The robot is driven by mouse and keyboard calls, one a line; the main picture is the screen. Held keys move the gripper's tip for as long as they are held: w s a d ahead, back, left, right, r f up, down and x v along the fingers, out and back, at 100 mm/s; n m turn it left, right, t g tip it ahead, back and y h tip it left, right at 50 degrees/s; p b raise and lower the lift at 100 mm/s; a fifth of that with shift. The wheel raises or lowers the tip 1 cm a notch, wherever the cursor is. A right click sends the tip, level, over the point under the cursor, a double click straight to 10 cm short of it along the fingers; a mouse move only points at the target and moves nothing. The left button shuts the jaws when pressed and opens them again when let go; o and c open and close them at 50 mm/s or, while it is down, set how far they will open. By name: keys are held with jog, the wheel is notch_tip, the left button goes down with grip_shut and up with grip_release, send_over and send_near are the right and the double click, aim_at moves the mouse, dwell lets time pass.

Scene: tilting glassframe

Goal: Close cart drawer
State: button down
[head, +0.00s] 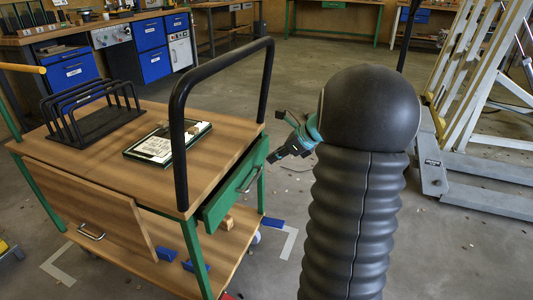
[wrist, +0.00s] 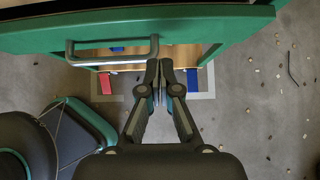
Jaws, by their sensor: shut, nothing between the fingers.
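The cart (head: 135,150) has a wooden top and green legs. Its green drawer (head: 233,187) sticks out on the right side, partly open, with a metal handle (head: 250,178) on its front. In the wrist view the green drawer front (wrist: 200,35) spans the top, and its handle (wrist: 112,52) is left of centre. My gripper (head: 268,157) is just right of the drawer front. In the wrist view my gripper (wrist: 165,65) is shut and empty, its fingertips by the right end of the handle; I cannot tell whether they touch it.
A hinged wooden door (head: 95,215) hangs at the cart's front left. A white frame stand (head: 470,100) is at right. The floor between is mostly clear.

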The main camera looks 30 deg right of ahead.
jog(key=v, duration=0.9)
jog(key=c, duration=1.6)
grip_release()
jog(key=shift+r, duration=0.25)
jog(key=shift+c, duration=0.2)
jog(key=shift+o, duration=0.8)
jog(key=shift+s+d, duration=0.3)
jog(key=shift+d, duration=0.05)
jog(key=m+t+y, duration=0.4)
jog(key=m+t, duration=0.1)
jog(key=m, duration=1.3)
send_near(252, 182)
jog(key=x, duration=0.6)
jog(key=b+x, duration=0.1)
jog(key=x, duration=0.3)
jog(key=shift+f, duration=0.3)
